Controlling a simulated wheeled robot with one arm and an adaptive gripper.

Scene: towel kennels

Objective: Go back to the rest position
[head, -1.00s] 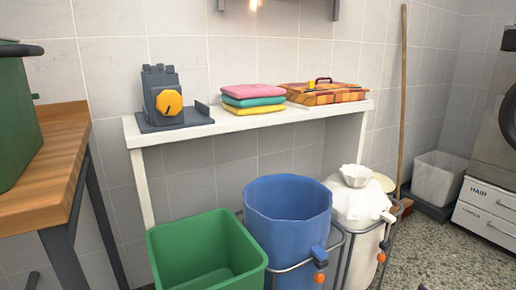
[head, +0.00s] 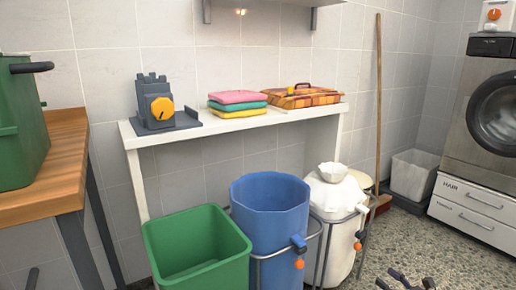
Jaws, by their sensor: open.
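My gripper (head: 405,282) shows only in part at the bottom edge of the head view, right of centre. Its dark fingertips stand apart, with nothing seen between them. It is over the speckled floor, right of the white bin (head: 335,205) and apart from it. The rest of the gripper and most of the arm are out of the frame.
A green bin (head: 195,250) and a blue bin (head: 270,215) stand before a white shelf table (head: 235,122) holding folded towels (head: 238,107). A wooden bench (head: 45,160) is at left. A washer (head: 490,115) is at right. Speckled floor (head: 440,250) is free before it.

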